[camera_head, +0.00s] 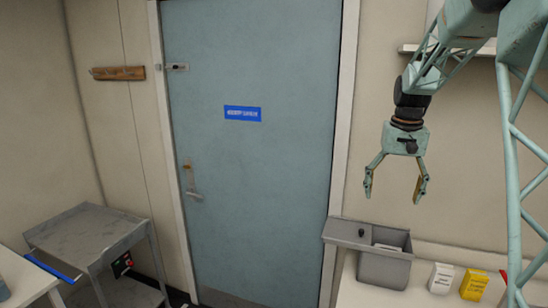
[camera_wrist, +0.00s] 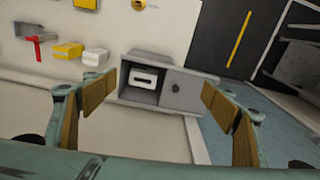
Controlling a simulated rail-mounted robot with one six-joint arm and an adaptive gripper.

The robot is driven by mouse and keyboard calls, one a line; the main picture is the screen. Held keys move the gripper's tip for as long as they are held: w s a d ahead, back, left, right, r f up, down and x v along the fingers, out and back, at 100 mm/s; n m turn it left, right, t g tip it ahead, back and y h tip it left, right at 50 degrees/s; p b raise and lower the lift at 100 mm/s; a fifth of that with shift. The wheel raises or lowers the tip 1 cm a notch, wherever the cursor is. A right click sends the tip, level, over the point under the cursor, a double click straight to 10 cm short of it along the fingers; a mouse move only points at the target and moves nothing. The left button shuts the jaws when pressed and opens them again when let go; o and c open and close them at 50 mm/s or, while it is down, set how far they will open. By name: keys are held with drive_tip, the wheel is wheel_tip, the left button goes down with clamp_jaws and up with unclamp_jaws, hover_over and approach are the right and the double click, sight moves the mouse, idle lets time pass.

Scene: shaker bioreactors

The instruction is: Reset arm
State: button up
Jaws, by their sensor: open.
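My gripper (camera_head: 395,190) hangs from my pale green arm at the right of the head view, pointing down. Its two fingers are spread apart with nothing between them. It is in the air in front of the wall, above and apart from the grey bin on the counter. In the wrist view my gripper (camera_wrist: 155,105) shows its two wood-coloured finger pads wide apart. The grey bin shows beyond and between them.
The grey bin (camera_head: 385,268) holds a white item (camera_wrist: 145,77). White (camera_head: 441,278) and yellow (camera_head: 474,284) boxes stand beside it on the counter (camera_head: 365,297). A blue door (camera_head: 250,180) is centre; a grey metal cart (camera_head: 90,235) stands left. The air around my gripper looks clear.

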drive_tip(key=s+a+r+n+b, duration=0.15)
drive_tip(key=s+a, duration=0.25)
drive_tip(key=s, duration=0.4)
drive_tip(key=s+a+r+t+b, duration=0.1)
drive_tip(key=s+a+r+b, duration=0.25)
drive_tip(key=s, duration=0.55)
drive_tip(key=s+a+r+b, duration=0.2)
drive_tip(key=s+a, duration=0.2)
drive_tip(key=s, duration=0.4)
drive_tip(key=s+a+f+b, duration=0.2)
drive_tip(key=s+f, duration=0.1)
drive_tip(key=s, duration=0.6)
drive_tip(key=s+a+f+n+t+b, duration=0.1)
drive_tip(key=s+f, duration=0.3)
drive_tip(key=s, duration=0.5)
drive_tip(key=s+a+f+t+b, duration=0.1)
drive_tip(key=s+a+f+b, duration=0.2)
drive_tip(key=s, duration=0.7)
drive_tip(key=shift+f+n+b, duration=0.35)
drive_tip(key=shift+f+b, duration=0.1)
drive_tip(key=shift+f, duration=0.05)
